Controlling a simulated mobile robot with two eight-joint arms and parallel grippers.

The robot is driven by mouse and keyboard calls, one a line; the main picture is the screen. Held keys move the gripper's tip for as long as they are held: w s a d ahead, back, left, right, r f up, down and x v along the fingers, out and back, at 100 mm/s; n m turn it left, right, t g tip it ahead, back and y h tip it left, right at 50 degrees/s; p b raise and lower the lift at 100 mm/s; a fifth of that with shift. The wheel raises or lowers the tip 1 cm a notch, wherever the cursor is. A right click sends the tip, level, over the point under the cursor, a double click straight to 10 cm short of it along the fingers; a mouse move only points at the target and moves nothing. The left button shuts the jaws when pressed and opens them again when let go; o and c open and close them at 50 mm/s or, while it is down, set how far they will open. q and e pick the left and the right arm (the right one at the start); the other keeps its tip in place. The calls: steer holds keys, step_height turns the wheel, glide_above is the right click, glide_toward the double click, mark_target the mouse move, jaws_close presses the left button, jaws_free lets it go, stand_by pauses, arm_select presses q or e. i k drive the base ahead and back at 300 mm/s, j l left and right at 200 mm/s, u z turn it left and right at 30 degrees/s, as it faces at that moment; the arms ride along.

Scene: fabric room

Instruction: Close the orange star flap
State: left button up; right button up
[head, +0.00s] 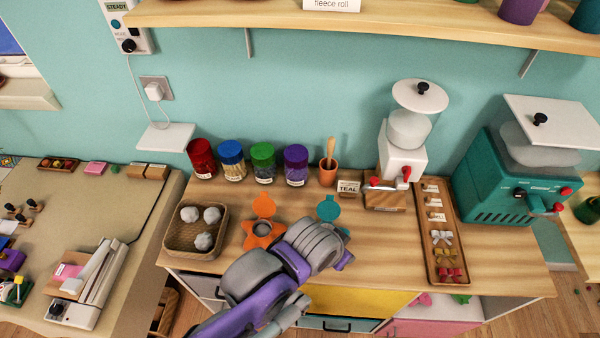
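The orange star (250,240) lies on the wooden counter, with a dark round opening in its middle. Its round orange flap (264,205) is swung back behind the star and stands open. My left arm reaches in from the bottom, and its wrist covers the counter just right of the star. My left gripper (344,262) is mostly hidden by the wrist; only a purple bit shows, to the right of the star and apart from the flap. My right gripper is not in view.
A teal round flap (328,207) stands right of the orange one, its base mostly hidden by my wrist. A basket of white balls (176,243) is left of the star. Several colored jars (263,162) and a small pot (328,173) stand behind. A wooden tray (430,255) lies right.

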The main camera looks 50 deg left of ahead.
mark_target(264, 205)
steer(key=u, duration=2)
steer(key=j+u, duration=0.4)
steer(key=u, duration=0.15)
steer(key=i, duration=0.05)
